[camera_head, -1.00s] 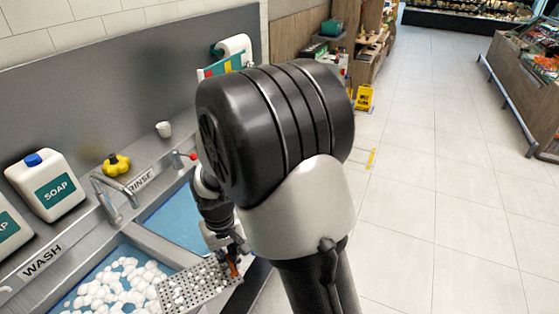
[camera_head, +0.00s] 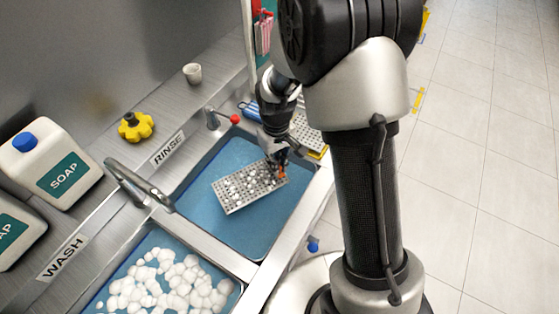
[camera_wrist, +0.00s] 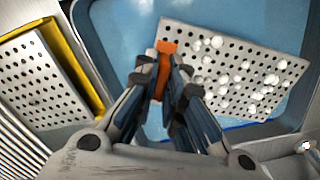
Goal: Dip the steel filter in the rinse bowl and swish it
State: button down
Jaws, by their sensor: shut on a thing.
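The steel filter (camera_head: 240,193) is a flat perforated grey plate with several white foam blobs on it. My gripper (camera_head: 278,171) is shut on its orange tab at the right end. In the wrist view my gripper (camera_wrist: 160,75) pinches the orange tab (camera_wrist: 166,62), and the filter (camera_wrist: 235,75) extends to the right. The filter is over the blue water of the rinse bowl (camera_head: 215,163), within its rim. I cannot tell whether it touches the water.
The wash bowl (camera_head: 120,262) with foam lies nearer, across a steel divider. A tap (camera_head: 135,185), a yellow knob (camera_head: 135,126), a soap bottle (camera_head: 50,165) and a white cup (camera_head: 192,73) stand along the back. Another perforated plate (camera_wrist: 40,80) in a yellow frame lies beyond the rinse bowl.

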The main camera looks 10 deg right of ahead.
notch_tip(320, 180, down, 15)
jog(key=b, duration=1)
jog(key=shift+s+d+f, duration=0.1)
jog(key=shift+s+f, duration=0.05)
jog(key=shift+f, duration=0.05)
jog(key=shift+w+d, duration=0.75)
jog(key=shift+s+a, duration=1.5)
jog(key=shift+a, duration=0.05)
jog(key=shift+w+d, duration=1.55)
jog(key=shift+d, duration=0.05)
jog(key=shift+r, duration=0.1)
notch_tip(320, 180, up, 16)
jog(key=p, duration=1.2)
